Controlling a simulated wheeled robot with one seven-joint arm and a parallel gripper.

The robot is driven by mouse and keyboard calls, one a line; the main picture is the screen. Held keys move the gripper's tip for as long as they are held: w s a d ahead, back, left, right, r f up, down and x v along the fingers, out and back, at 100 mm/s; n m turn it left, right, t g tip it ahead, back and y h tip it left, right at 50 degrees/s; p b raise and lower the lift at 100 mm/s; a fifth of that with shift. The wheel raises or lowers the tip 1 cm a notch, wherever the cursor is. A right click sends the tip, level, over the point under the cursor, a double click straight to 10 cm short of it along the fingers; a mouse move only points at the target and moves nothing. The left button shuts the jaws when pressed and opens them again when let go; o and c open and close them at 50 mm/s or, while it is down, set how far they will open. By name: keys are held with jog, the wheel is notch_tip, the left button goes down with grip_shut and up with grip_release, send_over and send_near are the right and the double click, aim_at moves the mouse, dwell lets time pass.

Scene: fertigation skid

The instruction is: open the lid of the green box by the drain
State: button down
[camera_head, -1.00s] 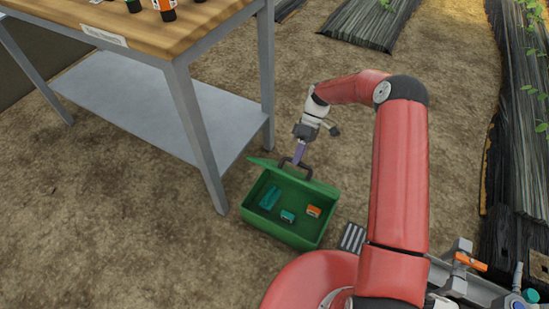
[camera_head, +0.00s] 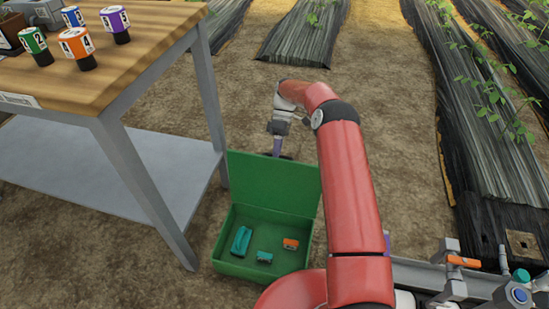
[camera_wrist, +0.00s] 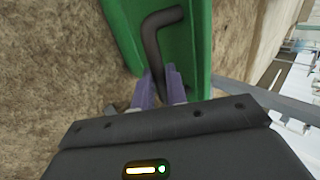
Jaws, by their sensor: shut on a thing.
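The green box (camera_head: 221,243) stands on the soil beside the bench leg. Its lid (camera_head: 272,184) is raised and stands roughly upright at the box's far edge, so the inside shows. Several small items lie in it, among them a teal piece (camera_head: 241,240) and an orange one (camera_head: 290,244). My gripper (camera_head: 277,152) is behind the lid's top edge. In the wrist view my gripper's purple fingers (camera_wrist: 160,88) are shut on the lid's dark handle (camera_wrist: 153,40), against the green lid. The head view partly hides the fingertips and handle.
A wooden-topped bench (camera_head: 120,60) with a grey lower shelf (camera_head: 110,165) stands left of the box, several numbered bottles on top. Pipework with an orange-handled valve (camera_head: 463,262) is at lower right. Black-covered plant rows lie beyond; bare soil lies between.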

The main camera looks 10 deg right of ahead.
jog(key=shift+w+d+f, duration=0.1)
jog(key=shift+d+f, duration=0.1)
jog(key=shift+f, duration=0.45)
jog(key=c, duration=1.4)
grip_release()
jog(key=shift+r, duration=0.15)
jog(key=shift+w+r, duration=0.1)
jog(key=shift+r, duration=0.1)
notch_tip(320, 180, up, 20)
jog(key=p, duration=0.4)
jog(key=shift+f, duration=0.15)
